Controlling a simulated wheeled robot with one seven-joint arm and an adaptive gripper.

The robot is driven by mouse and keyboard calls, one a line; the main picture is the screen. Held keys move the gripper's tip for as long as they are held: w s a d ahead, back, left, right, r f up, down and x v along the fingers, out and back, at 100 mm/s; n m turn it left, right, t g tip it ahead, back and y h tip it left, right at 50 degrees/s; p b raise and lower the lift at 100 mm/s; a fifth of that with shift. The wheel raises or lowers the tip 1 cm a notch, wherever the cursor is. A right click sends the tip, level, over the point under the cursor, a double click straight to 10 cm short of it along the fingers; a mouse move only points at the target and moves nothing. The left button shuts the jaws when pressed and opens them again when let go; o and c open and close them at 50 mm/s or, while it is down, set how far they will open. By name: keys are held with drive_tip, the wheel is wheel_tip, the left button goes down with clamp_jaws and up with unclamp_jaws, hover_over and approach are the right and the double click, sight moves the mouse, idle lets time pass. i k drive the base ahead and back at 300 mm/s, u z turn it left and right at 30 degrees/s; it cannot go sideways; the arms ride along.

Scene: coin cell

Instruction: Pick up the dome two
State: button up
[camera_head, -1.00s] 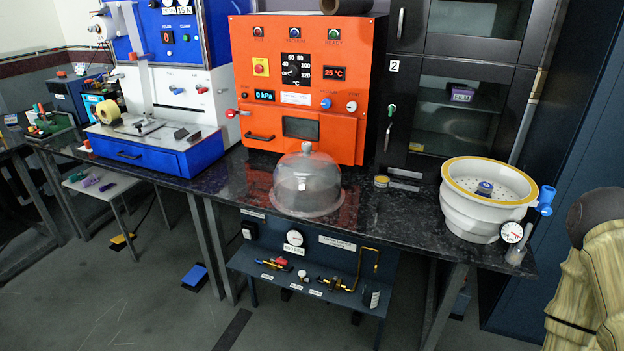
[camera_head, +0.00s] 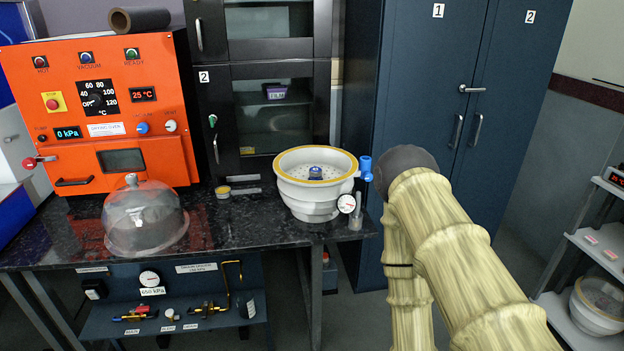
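A clear glass dome (camera_head: 146,217) with a knob on top stands upright on the black bench top, in front of the orange oven, near its front edge. It is the only loose dome I see, and no label on it can be read. My arm, in a beige ribbed cover with a dark rounded end, rises at the right, well apart from the dome. My gripper is not in view.
A white desiccator bowl (camera_head: 313,203) with a tan rim, gauge and blue valve stands open on the bench's right end. The orange oven (camera_head: 100,115) and dark cabinet (camera_head: 262,90) stand behind. Bare bench (camera_head: 240,229) lies between dome and bowl. A shelf (camera_head: 180,320) hangs below.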

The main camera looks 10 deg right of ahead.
sight(142, 217)
drive_tip(key=z, duration=0.05)
drive_tip(key=k, duration=0.4)
drive_tip(key=u, duration=0.65)
drive_tip(key=i, duration=1.25)
drive_tip(key=u, duration=0.6)
